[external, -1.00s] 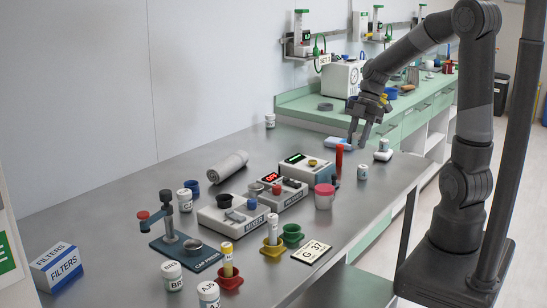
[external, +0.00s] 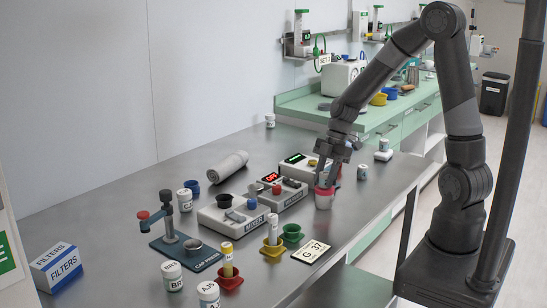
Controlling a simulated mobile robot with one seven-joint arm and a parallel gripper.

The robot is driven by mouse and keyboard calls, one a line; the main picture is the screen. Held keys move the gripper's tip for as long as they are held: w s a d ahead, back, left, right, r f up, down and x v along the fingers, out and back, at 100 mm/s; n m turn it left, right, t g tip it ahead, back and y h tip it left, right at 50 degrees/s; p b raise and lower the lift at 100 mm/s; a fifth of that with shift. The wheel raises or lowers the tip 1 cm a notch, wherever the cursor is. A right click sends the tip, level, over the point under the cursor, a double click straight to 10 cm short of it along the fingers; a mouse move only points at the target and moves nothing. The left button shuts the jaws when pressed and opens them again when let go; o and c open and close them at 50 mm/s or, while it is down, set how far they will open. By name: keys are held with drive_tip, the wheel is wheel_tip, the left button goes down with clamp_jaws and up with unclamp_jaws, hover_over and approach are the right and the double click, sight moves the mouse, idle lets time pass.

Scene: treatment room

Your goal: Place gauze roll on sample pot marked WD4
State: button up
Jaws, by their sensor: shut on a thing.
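My gripper (external: 325,186) points down at the pink-lidded pot (external: 323,202) near the right edge of the steel bench. Its fingers are closed around the top of this pot, which stands upright on the bench or just at its surface. A grey roll (external: 228,166) lies on its side toward the back; I cannot tell if it is the gauze roll. Small white labelled pots stand at the right (external: 362,172), farther back (external: 383,154) and at the far end (external: 270,121). Others stand at the front (external: 172,277). I cannot read WD4 on any of them.
A mixer (external: 234,216), a box with a red OFF display (external: 277,192) and another device (external: 299,167) stand left of my gripper. Coloured cups (external: 291,234), a G 37 plate (external: 311,252) and a stand (external: 180,243) are in front. The back-left bench is clear.

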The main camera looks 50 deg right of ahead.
drive_tip(key=shift+f, duration=0.15)
drive_tip(key=o, duration=0.9)
drive_tip(key=shift+o, duration=0.2)
drive_tip(key=w+v, duration=0.1)
drive_tip(key=v, duration=1)
drive_tip(key=s+r+m+t+h, duration=0.2)
drive_tip(key=s+r+m, duration=0.3)
drive_tip(key=s+m, duration=0.3)
drive_tip(key=s+r+m+t+h, duration=0.2)
drive_tip(key=s+r+m, duration=0.3)
drive_tip(key=s+m, duration=0.3)
drive_tip(key=shift+s+t, duration=0.5)
drive_tip(key=shift+s, duration=0.35)
